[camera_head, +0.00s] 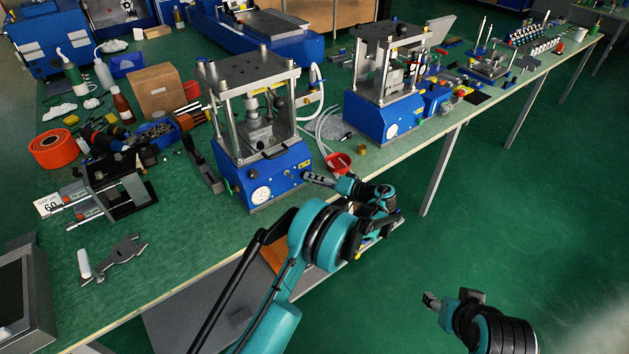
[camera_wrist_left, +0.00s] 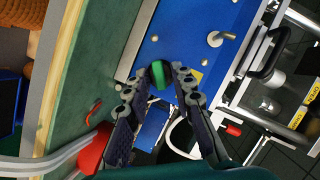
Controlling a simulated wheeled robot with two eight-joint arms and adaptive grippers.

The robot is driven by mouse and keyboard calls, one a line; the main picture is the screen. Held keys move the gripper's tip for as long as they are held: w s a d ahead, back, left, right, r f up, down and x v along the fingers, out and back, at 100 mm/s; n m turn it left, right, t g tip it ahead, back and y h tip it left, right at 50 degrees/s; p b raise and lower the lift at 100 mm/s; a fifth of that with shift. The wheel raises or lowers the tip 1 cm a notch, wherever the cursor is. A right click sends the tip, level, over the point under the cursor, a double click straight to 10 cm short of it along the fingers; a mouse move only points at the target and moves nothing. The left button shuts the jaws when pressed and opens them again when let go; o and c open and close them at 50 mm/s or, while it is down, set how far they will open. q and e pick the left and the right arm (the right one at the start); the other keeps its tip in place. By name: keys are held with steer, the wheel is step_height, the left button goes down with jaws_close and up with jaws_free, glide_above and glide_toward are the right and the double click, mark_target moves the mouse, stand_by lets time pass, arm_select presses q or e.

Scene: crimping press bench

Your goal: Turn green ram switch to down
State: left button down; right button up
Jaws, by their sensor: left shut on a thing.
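The blue press (camera_head: 228,185) stands at the bench edge with a round gauge (camera_head: 261,195) on its front. My left gripper (camera_head: 306,178) reaches the right end of that front panel. In the left wrist view the green ram switch (camera_wrist_left: 157,70) sits on the blue panel (camera_wrist_left: 185,25) between the fingertips of my left gripper (camera_wrist_left: 162,80). The fingers are closed on it, one on each side, and partly hide it. The switch's exact angle is hard to read. My right gripper (camera_head: 450,300) hangs over the green floor, away from the bench; its fingers are too unclear to judge.
A red funnel-like cup (camera_head: 338,162) stands on the bench close to my left gripper; it also shows in the wrist view (camera_wrist_left: 93,150). A second blue press (camera_head: 372,118) stands farther right. Tools and bottles crowd the left side. The floor at right is clear.

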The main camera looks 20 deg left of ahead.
arm_select(q)
steer(key=shift+m, duration=0.5)
steer(key=c, duration=1.6)
jaws_free()
steer(key=v, duration=1.2)
steer(key=shift+f, duration=0.3)
steer(key=shift+w, duration=0.15)
